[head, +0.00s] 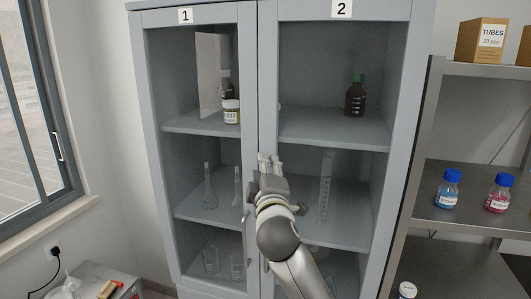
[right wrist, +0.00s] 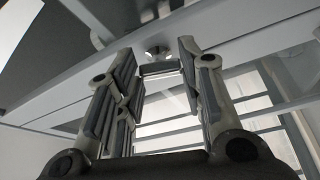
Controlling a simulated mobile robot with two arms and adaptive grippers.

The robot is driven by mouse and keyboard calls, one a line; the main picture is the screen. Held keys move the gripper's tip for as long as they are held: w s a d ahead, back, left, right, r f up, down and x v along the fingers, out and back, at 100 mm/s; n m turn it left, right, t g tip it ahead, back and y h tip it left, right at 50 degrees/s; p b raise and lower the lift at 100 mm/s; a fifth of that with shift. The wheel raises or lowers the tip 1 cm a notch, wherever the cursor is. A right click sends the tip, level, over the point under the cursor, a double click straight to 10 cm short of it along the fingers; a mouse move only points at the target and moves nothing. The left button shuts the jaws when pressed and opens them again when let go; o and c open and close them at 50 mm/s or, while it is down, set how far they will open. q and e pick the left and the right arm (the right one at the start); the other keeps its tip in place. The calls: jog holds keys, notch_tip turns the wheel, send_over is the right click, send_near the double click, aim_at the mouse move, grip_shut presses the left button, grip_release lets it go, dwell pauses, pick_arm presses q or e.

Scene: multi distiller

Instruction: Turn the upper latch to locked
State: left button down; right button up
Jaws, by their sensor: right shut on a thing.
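A tall grey cabinet (head: 267,60) with two glass doors, labelled 1 and 2, stands ahead. My right gripper (head: 270,163) is at the middle upright between the doors, at about mid-height, and covers the latch there. In the right wrist view, a small flat metal latch (right wrist: 160,69) lies between the fingertips of my right gripper (right wrist: 162,75), with a round metal boss (right wrist: 157,52) just beyond it. My left gripper is not in view.
Bottles and glassware stand behind the cabinet doors. A steel shelf (head: 475,147) at the right holds a blue bottle (head: 449,190), a pink bottle (head: 498,194) and a TUBES box (head: 481,40). A window (head: 30,110) is at the left. Free room lies before the cabinet.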

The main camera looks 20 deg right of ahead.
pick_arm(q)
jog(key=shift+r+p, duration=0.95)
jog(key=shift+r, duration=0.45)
pick_arm(e)
jog(key=shift+r+n+g, duration=0.15)
jog(key=shift+n+g, duration=0.45)
jog(key=shift+n, duration=1)
jog(key=o, duration=1)
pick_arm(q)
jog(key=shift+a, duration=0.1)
pick_arm(e)
jog(key=v, duration=1.2)
jog(key=shift+d, duration=0.15)
